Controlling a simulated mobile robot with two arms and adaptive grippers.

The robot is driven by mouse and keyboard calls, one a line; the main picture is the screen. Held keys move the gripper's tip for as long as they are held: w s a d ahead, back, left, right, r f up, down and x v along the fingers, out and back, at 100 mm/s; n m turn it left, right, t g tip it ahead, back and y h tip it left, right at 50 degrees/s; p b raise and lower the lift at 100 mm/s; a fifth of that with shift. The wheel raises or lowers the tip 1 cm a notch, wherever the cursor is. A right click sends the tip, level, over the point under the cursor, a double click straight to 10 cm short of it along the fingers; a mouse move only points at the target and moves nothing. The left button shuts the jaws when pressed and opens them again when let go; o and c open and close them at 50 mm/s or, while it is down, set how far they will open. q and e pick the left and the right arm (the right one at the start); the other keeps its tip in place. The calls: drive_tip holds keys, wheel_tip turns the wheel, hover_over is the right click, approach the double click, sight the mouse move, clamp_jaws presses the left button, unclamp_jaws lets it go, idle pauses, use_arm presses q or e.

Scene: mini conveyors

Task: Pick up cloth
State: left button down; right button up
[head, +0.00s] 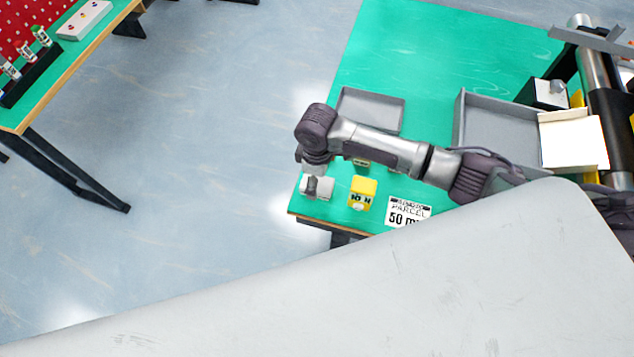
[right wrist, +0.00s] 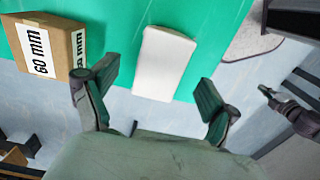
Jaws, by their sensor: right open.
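A white, flat, rounded rectangle that looks like the folded cloth (right wrist: 166,62) lies on the green table by its edge in the right wrist view. My right gripper (right wrist: 157,76) is open, with one finger on each side of the cloth in that view; contact cannot be told. In the head view my right arm comes in from the right, and the gripper (head: 314,182) is over a whitish thing at the table's near left corner, partly covering it. A dark gripper-like arm end (right wrist: 272,97), perhaps my left, shows at the right of the wrist view.
A brown box marked 60 mm (right wrist: 50,48) stands left of the cloth in the wrist view. In the head view a yellow box (head: 363,187), a 50 mm parcel label (head: 406,212) and grey trays (head: 373,92) are on the table. Open floor lies to the left.

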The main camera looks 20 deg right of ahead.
wheel_tip(320, 180, down, 2)
drive_tip(key=shift+f, duration=0.45)
drive_tip(key=c, duration=0.4)
use_arm(q)
drive_tip(key=shift+s+r, duration=0.15)
drive_tip(key=shift+r, duration=0.15)
use_arm(e)
drive_tip(key=c, duration=0.8)
drive_tip(key=shift+r, duration=0.1)
drive_tip(key=shift+c, duration=0.2)
use_arm(q)
drive_tip(key=shift+f+b, duration=0.6)
drive_tip(key=shift+f, duration=0.1)
use_arm(e)
wheel_tip(320, 180, up, 10)
drive_tip(key=shift+f, duration=0.1)
